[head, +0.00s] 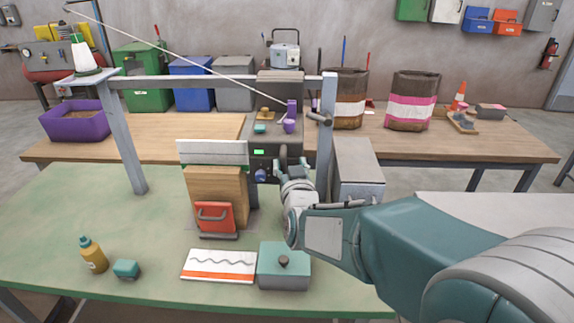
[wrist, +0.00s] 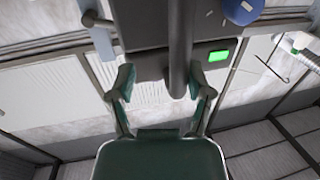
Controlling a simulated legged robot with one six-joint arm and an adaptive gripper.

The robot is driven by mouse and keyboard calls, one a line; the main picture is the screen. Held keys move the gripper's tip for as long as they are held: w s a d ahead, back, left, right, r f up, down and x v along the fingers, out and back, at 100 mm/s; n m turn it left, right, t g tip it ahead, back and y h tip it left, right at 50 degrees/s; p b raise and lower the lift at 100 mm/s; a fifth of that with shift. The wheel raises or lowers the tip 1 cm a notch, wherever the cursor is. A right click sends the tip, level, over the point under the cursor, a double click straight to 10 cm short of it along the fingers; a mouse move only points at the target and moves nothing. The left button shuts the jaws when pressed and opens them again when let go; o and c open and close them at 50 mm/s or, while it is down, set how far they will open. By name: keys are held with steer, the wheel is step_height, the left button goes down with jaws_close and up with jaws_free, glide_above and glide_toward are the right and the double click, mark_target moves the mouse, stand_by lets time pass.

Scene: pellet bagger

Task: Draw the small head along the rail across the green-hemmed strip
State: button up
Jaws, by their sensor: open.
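The small head (head: 275,140) is a dark grey box with a lit green display and a blue knob, under the rail (head: 225,82) near its right end. The green-hemmed strip (head: 212,150) is white, standing left of the head at the top of a tan bag (head: 215,185). My gripper (head: 292,165) is open just right of the head, its tips partly overlapping it. In the wrist view, my gripper (wrist: 160,85) has its fingers apart, with a grey bar (wrist: 179,45) from the head (wrist: 217,72) between them, closer to the right finger. I cannot tell whether they touch.
A red-handled holder (head: 213,217) stands before the bag. A grey post (head: 325,140) is close beside my gripper. A thread (head: 185,58) slants down across the rail.

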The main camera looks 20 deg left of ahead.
steer(key=shift+a, duration=0.35)
steer(key=shift+s, duration=0.15)
steer(key=v, duration=1.1)
steer(key=shift+s, duration=0.3)
steer(key=shift+d, duration=0.25)
steer(key=s+d+f+m+g+h, duration=0.1)
steer(key=s+d+g+h, duration=0.15)
steer(key=d, duration=0.45)
steer(key=s+d+m+g+h, duration=0.1)
steer(key=d+g, duration=0.2)
steer(key=d, duration=0.5)
steer(key=s+d+f+m+g+h, duration=0.2)
steer(key=s+d+g+h, duration=0.2)
steer(key=s+d, duration=0.8)
steer(key=shift+s+f+m+g, duration=0.25)
steer(key=shift+s+m+g, duration=0.15)
steer(key=shift+s+g, duration=0.25)
